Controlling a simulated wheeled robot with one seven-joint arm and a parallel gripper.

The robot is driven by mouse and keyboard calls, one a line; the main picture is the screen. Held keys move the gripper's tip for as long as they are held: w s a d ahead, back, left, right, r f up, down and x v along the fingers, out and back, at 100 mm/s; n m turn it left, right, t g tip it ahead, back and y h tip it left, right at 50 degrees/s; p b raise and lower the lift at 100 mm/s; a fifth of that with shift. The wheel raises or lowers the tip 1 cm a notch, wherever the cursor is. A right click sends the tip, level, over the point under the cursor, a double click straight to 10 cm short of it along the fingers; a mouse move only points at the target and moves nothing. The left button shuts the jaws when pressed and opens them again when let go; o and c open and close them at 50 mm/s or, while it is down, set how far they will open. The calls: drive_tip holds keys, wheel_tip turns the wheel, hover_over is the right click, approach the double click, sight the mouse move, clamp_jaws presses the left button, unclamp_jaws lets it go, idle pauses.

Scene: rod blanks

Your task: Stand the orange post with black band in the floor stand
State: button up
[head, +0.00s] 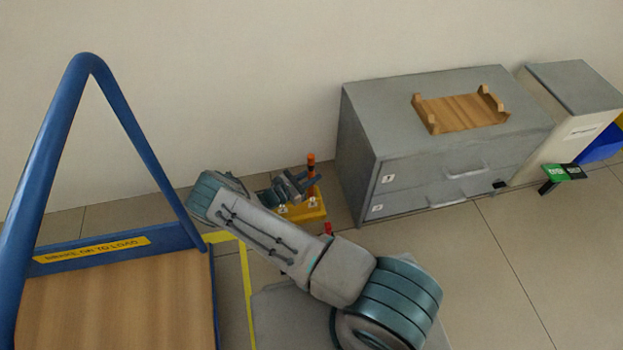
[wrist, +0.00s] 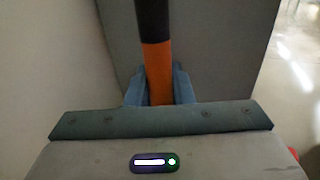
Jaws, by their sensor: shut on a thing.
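The orange post with black band (head: 311,158) stands about upright in the head view, its orange top above my gripper (head: 308,184). In the wrist view the post (wrist: 157,68) runs between my gripper's fingers (wrist: 158,90), which are shut on its orange part, with the black band beyond them. The yellow floor stand (head: 311,213) is on the floor below my gripper, left of the grey cabinet. The post's lower end is over or at the stand; I cannot tell whether it is inside a hole. My arm hides part of the stand.
The grey drawer cabinet (head: 365,150) stands close right of the stand, with a wooden tray (head: 460,110) on top. A blue-framed cart (head: 130,115) with a wooden deck is at the left. The wall is close behind. A small red thing (head: 328,228) is near the stand.

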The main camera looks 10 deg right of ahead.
drive_tip(key=shift+f, duration=0.1)
drive_tip(key=o, duration=0.3)
drive_tip(key=shift+f, duration=0.2)
drive_tip(key=o, duration=0.5)
drive_tip(key=shift+c, duration=0.2)
drive_tip(key=shift+r, duration=0.2)
